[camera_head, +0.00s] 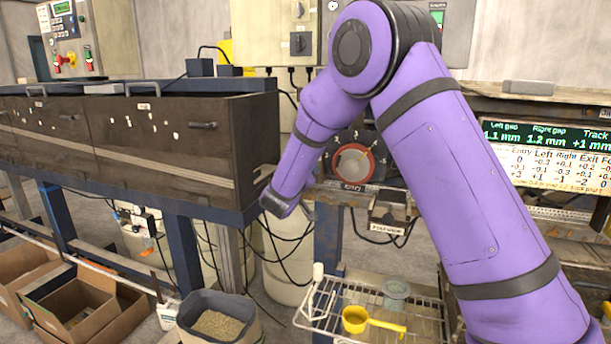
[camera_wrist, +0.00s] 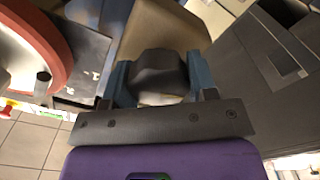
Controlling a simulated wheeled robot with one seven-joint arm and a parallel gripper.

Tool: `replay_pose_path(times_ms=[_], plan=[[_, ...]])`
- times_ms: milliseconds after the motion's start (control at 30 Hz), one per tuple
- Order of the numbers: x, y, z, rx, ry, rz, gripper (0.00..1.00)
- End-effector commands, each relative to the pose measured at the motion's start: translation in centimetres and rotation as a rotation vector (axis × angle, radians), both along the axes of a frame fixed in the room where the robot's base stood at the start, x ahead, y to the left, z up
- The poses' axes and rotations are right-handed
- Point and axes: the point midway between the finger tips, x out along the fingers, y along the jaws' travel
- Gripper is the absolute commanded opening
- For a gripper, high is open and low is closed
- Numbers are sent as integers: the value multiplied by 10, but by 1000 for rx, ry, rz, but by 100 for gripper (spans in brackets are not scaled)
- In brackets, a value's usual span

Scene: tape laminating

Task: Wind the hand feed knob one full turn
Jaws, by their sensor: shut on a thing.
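In the wrist view, a dark, rounded knob (camera_wrist: 160,72), which I take to be the hand feed knob, sits between the two blue-grey fingers of my gripper (camera_wrist: 160,84). The fingers press on it from both sides. A pale part shows just below the knob, and a tan surface lies behind it. How far the knob is turned cannot be read, as no mark shows on it. In the head view, my purple wrist hides the knob and fingers.
A red-rimmed dial or wheel (camera_head: 353,163) stands right of my wrist; the red rim also shows close at left in the wrist view (camera_wrist: 42,40). A long dark cabinet (camera_head: 180,135) is at left. A gap readout (camera_head: 545,135) hangs right. A wire rack (camera_head: 425,322) stands below.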

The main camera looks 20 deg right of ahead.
Motion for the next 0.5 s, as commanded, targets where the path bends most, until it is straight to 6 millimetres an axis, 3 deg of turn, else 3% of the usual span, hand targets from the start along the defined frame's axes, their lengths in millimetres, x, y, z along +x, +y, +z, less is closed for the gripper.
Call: replay_pose_path(times_ms=[500], plan=[[-1, 0, -2, 49, -30, 0, 29]])
